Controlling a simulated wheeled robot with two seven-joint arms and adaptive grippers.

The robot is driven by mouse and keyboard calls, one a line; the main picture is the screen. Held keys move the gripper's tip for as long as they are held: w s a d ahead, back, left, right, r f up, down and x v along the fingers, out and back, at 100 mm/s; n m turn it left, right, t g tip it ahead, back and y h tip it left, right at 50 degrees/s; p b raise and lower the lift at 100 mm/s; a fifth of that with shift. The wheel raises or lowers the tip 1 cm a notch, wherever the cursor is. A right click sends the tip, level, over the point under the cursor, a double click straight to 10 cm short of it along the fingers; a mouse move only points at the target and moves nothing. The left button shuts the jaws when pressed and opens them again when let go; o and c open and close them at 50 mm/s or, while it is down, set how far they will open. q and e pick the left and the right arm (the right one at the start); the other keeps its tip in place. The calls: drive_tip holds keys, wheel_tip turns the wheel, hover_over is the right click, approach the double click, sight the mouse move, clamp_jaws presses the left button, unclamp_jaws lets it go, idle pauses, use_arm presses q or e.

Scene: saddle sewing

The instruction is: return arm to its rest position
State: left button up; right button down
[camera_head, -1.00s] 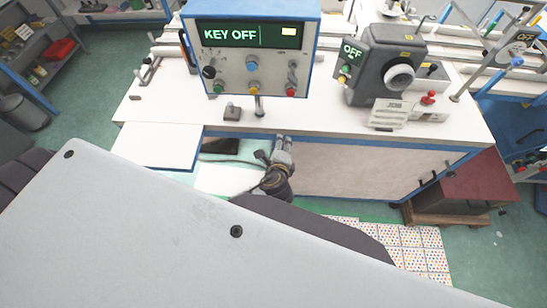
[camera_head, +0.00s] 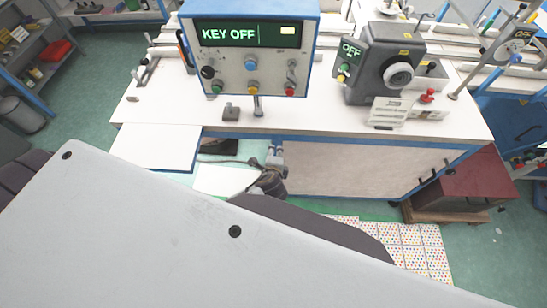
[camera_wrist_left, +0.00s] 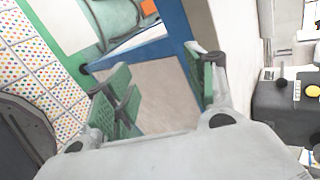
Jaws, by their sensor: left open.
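My left gripper (camera_head: 275,156) is small in the head view, in front of the bench's lower front, beside the open compartment. In the left wrist view its two green-padded fingers (camera_wrist_left: 165,88) are spread apart with nothing between them. A blue edge and a pale panel of the bench lie beyond them. Much of the left arm is hidden behind my own grey body panel in the head view. My right gripper is not in view.
The white bench top (camera_head: 165,102) carries a control box (camera_head: 250,65) reading KEY OFF and a dark machine (camera_head: 383,65) reading OFF. A white drawer or shelf (camera_head: 155,148) sticks out at left. A dark red cabinet (camera_head: 458,180) stands at right.

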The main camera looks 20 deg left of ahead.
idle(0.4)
use_arm(q)
drive_tip(key=s+a+r+n+g+h, duration=0.2)
drive_tip(key=s+a+r+n+g, duration=0.15)
drive_tip(key=s+n, duration=0.3)
drive_tip(key=s+a+r+n+g+h, duration=0.2)
drive_tip(key=s+r+n+g, duration=0.15)
drive_tip(key=s+n, duration=0.35)
wheel_tip(320, 180, down, 34)
drive_tip(key=s+r, duration=0.1)
drive_tip(key=s, duration=0.1)
drive_tip(key=s+a+f, duration=0.2)
drive_tip(key=s+f, duration=0.8)
drive_tip(key=s, duration=0.1)
drive_tip(key=s+a+f+g, duration=0.1)
drive_tip(key=s+a+f, duration=0.1)
drive_tip(key=s+f, duration=0.7)
drive_tip(key=shift+s+a+f+g+y, duration=0.2)
drive_tip(key=shift+s+f+g+y, duration=0.15)
drive_tip(key=shift+s, duration=0.5)
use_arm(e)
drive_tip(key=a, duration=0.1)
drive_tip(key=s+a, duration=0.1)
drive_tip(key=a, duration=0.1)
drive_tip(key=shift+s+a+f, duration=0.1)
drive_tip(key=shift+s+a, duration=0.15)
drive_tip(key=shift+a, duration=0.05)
